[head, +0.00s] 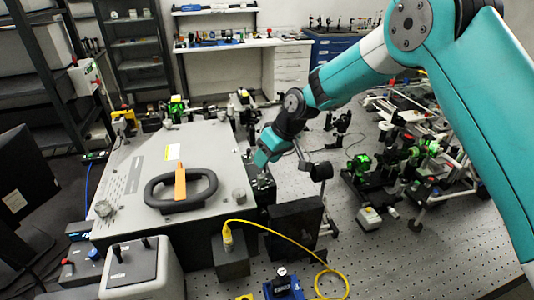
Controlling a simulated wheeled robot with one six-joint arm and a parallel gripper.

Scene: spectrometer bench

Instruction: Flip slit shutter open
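My gripper (264,161) is at the end of the teal arm, at the right edge of a grey spectrometer box (140,165). Its fingers point down beside the box's right side. They are small in the picture, and I cannot tell whether they are open or shut or touching anything. Small metal parts (262,184) show just below the fingertips, at the box's right side. I cannot make out which of them is the slit shutter or how it stands; the gripper may partly cover it.
A black block (296,228) stands in front of the gripper. A yellow cable (275,232) runs from a dark box to the perforated bench (390,262). A black handle ring (181,200) and knobs sit on the spectrometer lid. Optics with green parts (361,164) crowd the right.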

